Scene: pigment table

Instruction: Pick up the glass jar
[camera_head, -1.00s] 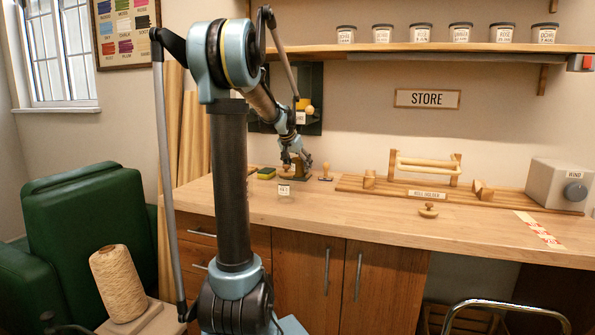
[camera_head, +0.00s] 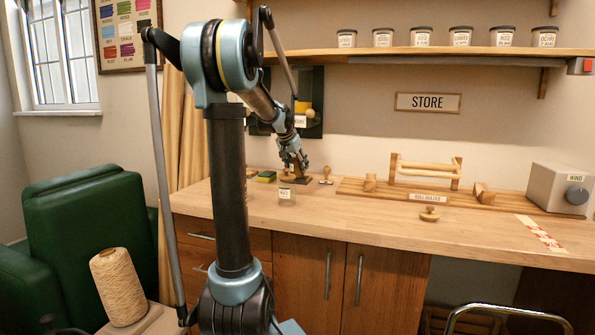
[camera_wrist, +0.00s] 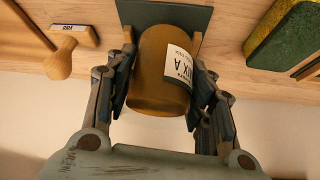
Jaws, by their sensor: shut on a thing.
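The glass jar (camera_wrist: 160,75) looks amber-brown, with a white label reading "MIX A", in the wrist view. It sits between the two fingers of my gripper (camera_wrist: 160,88), which is shut on its sides. In the head view my gripper (camera_head: 296,168) is low at the back of the bench, and the jar in it is too small to make out clearly. Whether the jar touches the bench cannot be told. A small white-labelled item (camera_head: 287,194), perhaps another jar, stands on the bench just in front of my gripper.
A wooden stamp (camera_head: 326,175) stands right of my gripper, and a yellow-green sponge (camera_head: 266,176) lies left. A roll holder (camera_head: 427,197), a wooden knob (camera_head: 429,214) and a grey box (camera_head: 560,189) are further right. Several jars line the shelf above. The front of the bench (camera_head: 370,225) is mostly clear.

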